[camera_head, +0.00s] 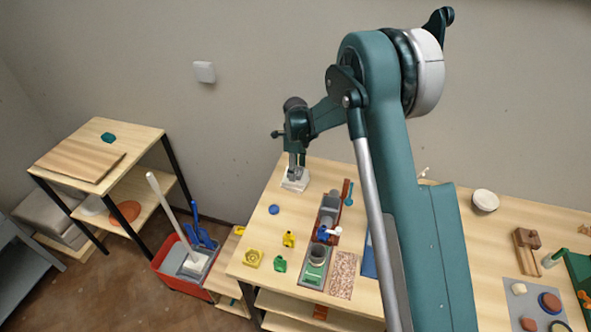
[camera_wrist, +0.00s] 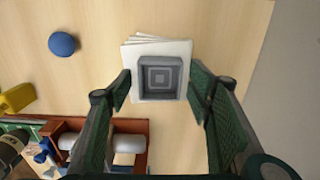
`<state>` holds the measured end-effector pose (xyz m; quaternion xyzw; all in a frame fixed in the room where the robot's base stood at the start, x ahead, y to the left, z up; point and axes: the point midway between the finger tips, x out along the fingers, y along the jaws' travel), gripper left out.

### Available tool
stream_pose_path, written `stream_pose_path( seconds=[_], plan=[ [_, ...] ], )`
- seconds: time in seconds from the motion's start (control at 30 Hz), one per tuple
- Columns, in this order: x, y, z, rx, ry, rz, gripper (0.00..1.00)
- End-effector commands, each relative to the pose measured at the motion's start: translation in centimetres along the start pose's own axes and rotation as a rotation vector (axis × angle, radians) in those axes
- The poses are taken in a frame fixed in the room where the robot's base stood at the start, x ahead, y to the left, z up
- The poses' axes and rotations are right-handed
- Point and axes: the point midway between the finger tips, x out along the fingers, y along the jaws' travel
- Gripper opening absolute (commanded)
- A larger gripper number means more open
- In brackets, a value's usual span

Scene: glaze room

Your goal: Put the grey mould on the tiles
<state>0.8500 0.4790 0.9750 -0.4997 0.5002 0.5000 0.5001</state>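The grey mould (camera_wrist: 161,78) is a small square block with stepped squares in its top. In the wrist view it lies on the stack of white tiles (camera_wrist: 150,50), towards the stack's near edge. The tiles also show in the head view (camera_head: 291,186), at the table's back left. My gripper (camera_wrist: 160,85) is right above the tiles, pointing down, with one finger on each side of the mould. Gaps show between both fingers and the mould, so it is open. In the head view my gripper (camera_head: 295,175) largely hides the mould.
A blue round piece (camera_wrist: 62,44) lies left of the tiles. A reddish-brown tray (camera_head: 333,238) with grey things stands to the front right. Yellow pieces (camera_head: 253,258) and a green piece (camera_head: 280,263) lie nearer the front. Bare tabletop surrounds the tiles.

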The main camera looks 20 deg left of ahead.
Motion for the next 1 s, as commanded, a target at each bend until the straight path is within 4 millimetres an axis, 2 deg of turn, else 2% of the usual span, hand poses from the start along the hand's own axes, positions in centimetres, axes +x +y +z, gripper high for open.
stream_pose_path(
  seconds=[0.47, 0.67, 1.0],
  plan=[
    [-0.8, 0.0, 0.0, 0.000, 0.000, 0.000, 0.51],
    [-2.9, 0.0, 0.0, 0.000, 0.000, 0.000, 0.51],
    [-8.2, 0.0, 0.0, 0.000, 0.000, 0.000, 0.51]
  ],
)
